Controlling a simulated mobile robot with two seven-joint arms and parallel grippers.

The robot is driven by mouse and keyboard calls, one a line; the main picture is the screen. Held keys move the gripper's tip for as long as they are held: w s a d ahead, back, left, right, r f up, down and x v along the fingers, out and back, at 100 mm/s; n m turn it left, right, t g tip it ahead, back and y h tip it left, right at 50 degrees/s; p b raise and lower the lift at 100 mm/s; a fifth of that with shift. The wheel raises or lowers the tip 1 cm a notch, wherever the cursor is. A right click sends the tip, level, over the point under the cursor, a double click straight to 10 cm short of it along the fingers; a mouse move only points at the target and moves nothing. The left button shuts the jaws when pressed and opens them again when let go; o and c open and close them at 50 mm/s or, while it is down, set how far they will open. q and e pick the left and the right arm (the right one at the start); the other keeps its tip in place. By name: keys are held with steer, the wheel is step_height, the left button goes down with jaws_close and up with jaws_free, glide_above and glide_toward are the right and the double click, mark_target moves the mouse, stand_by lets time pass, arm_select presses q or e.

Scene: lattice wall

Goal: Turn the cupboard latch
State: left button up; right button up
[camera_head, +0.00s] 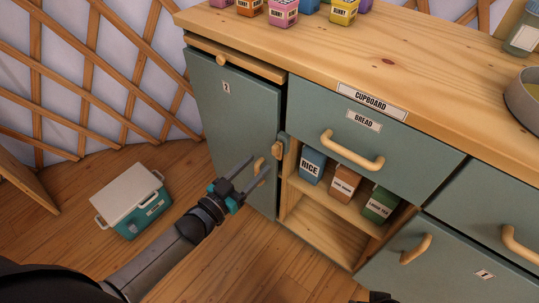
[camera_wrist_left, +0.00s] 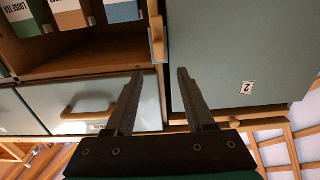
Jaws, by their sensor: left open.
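The cupboard (camera_head: 437,128) has teal doors and a wooden top. A small wooden latch (camera_head: 279,146) sits on the post between the closed door marked 2 (camera_head: 232,118) and an open compartment. A wooden piece (camera_wrist_left: 157,38), apparently the latch, stands upright beyond the fingertips in the left wrist view. A short wooden handle (camera_head: 259,164) shows near the door's edge. My left gripper (camera_head: 260,163) is open and empty, its fingertips in front of this edge and below the latch in the head view.
The open compartment holds a blue rice box (camera_head: 312,165), an orange box (camera_head: 347,184) and a green box (camera_head: 380,204). The bread drawer (camera_head: 375,135) is above it. A teal cooler (camera_head: 133,203) stands on the floor at left. Several small boxes and a bowl (camera_head: 524,95) are on top.

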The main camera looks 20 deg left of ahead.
mark_target(274, 149)
arm_select(q)
steer(key=b+x, duration=0.1)
steer(key=x, duration=0.4)
steer(key=shift+f+b, duration=0.1)
steer(key=shift+b, duration=0.2)
steer(key=shift+w+d, duration=0.25)
steer(key=shift+w, duration=0.4)
arm_select(e)
steer(key=shift+t, duration=0.4)
steer(key=shift+w+a+r, duration=0.1)
steer(key=shift+w+r, duration=0.1)
steer(key=shift+r, duration=0.6)
steer(key=shift+w+d+r, duration=0.1)
steer(key=shift+w+r, duration=0.15)
steer(key=shift+r, duration=0.55)
steer(key=shift+w+a+r, duration=0.1)
steer(key=shift+w+r, duration=0.1)
steer(key=shift+r, duration=0.6)
arm_select(q)
jaws_close()
